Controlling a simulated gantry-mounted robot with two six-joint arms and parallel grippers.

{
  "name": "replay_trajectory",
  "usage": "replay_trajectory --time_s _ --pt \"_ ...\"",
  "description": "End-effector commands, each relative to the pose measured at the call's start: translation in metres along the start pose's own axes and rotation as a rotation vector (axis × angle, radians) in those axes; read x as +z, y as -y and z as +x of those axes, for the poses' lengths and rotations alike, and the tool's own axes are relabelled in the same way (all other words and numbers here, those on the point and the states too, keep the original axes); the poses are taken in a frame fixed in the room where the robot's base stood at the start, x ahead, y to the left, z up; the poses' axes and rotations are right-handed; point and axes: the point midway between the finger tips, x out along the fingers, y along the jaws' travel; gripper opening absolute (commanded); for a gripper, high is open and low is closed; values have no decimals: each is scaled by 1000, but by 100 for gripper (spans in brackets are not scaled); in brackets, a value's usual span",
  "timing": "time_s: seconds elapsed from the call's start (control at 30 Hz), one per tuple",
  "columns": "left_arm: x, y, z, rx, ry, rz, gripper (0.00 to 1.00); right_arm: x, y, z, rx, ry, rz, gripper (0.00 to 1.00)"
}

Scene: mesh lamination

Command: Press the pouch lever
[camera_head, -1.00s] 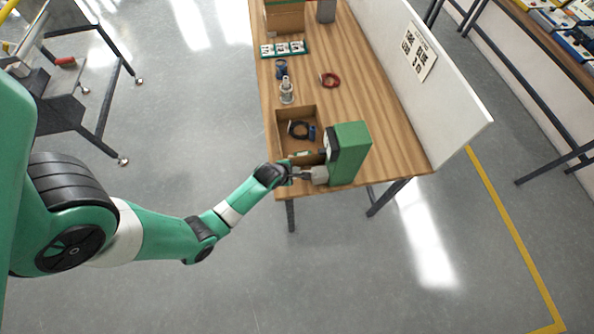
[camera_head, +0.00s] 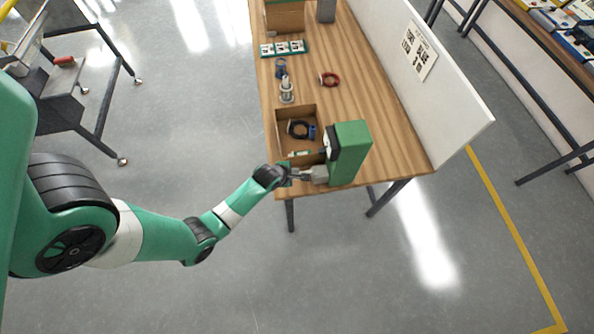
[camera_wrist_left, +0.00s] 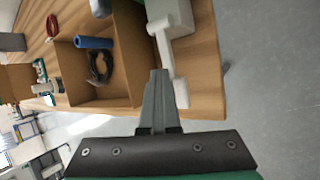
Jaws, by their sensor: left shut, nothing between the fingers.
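The green press machine (camera_head: 350,152) stands upright at the near right corner of the wooden table. A pale grey part (camera_head: 319,174) sticks out low on its left side. In the left wrist view a pale lever-like bar (camera_wrist_left: 164,48) runs down from the machine's pale body (camera_wrist_left: 170,14) to a light end piece (camera_wrist_left: 181,92). My left gripper (camera_head: 303,173) is at the table's near edge, beside the pale part. In the left wrist view its fingers (camera_wrist_left: 159,74) are shut and empty, close to the bar. I cannot tell whether they touch it. My right gripper is out of view.
An open wooden box (camera_head: 282,128) with a dark coiled cable (camera_head: 298,130) stands left of the machine. A white panel (camera_head: 440,85) borders the table's right side.

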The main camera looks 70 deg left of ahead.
Motion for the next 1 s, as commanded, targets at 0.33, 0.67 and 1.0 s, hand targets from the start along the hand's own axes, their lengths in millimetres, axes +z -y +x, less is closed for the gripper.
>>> replay_trajectory --time_s 0.33,0.67,1.0 --pt "-6 5 4 -6 -8 1 0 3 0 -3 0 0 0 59" --pt "-8 8 7 -7 -10 1 0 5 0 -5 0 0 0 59" --pt "-8 7 5 -8 -11 1 0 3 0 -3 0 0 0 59"
